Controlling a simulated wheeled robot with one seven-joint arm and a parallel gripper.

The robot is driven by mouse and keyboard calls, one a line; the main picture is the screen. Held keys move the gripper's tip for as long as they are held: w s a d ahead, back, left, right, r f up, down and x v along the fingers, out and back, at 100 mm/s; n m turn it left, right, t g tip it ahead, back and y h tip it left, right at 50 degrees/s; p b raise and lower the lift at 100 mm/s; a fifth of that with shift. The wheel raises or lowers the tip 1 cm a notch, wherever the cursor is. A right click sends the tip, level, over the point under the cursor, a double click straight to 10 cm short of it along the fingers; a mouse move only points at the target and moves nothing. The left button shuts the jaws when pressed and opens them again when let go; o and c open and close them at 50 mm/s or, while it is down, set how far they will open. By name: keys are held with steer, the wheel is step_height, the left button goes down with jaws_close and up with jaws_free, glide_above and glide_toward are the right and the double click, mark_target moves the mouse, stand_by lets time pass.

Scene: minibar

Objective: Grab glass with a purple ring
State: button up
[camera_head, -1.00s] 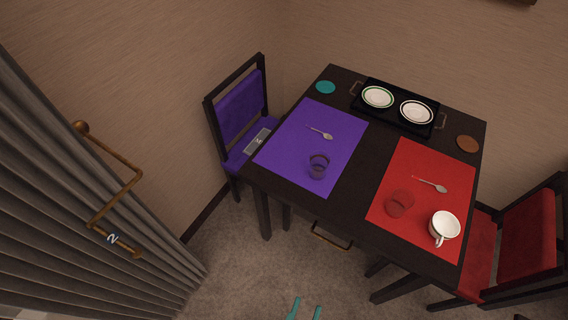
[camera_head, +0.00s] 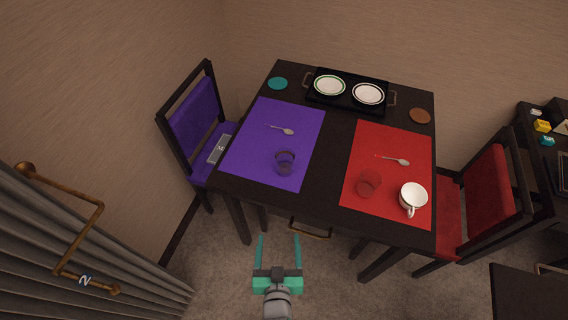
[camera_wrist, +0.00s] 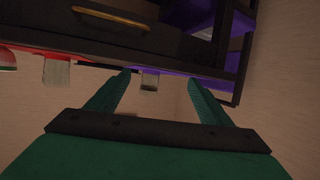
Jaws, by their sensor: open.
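A clear glass (camera_head: 285,162) stands on the purple placemat (camera_head: 262,170); its rim looks dark purple against the mat. A second glass (camera_head: 368,184) stands on the red placemat (camera_head: 361,215) and looks reddish. My gripper (camera_head: 278,238) is open and empty, in front of the table and below the purple-mat glass in the picture, apart from both glasses. The wrist view is upside down: the purple-mat glass (camera_wrist: 149,81) appears between my fingertips (camera_wrist: 158,78), farther off. The other glass (camera_wrist: 56,72) is at the left there. Ring colours are too small to tell there.
The dark table (camera_head: 335,150) also carries a white cup (camera_head: 412,195), spoons, coasters and a black tray (camera_head: 349,105) with two plates. A purple chair (camera_head: 195,125) and a red chair (camera_head: 488,195) flank it. A drawer handle (camera_head: 310,232) juts from its front.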

steer(key=w+r+h, duration=0.1)
steer(key=w, duration=0.9)
steer(key=m+h, duration=0.2)
steer(key=m, duration=0.1)
glide_toward(287, 159)
steer(key=shift+w+a+g, duration=0.15)
steer(key=shift+w+g, duration=0.25)
steer(key=shift+w, duration=0.75)
steer(key=shift+d+x, duration=0.15)
steer(key=shift+x, duration=1.15)
steer(key=shift+d+x, duration=0.1)
steer(key=shift+x, duration=1.2)
steer(key=shift+s+f, duration=0.15)
steer(key=shift+f, duration=0.05)
steer(key=c, duration=1.2)
steer(key=shift+c, duration=0.3)
steer(key=shift+r, duration=0.15)
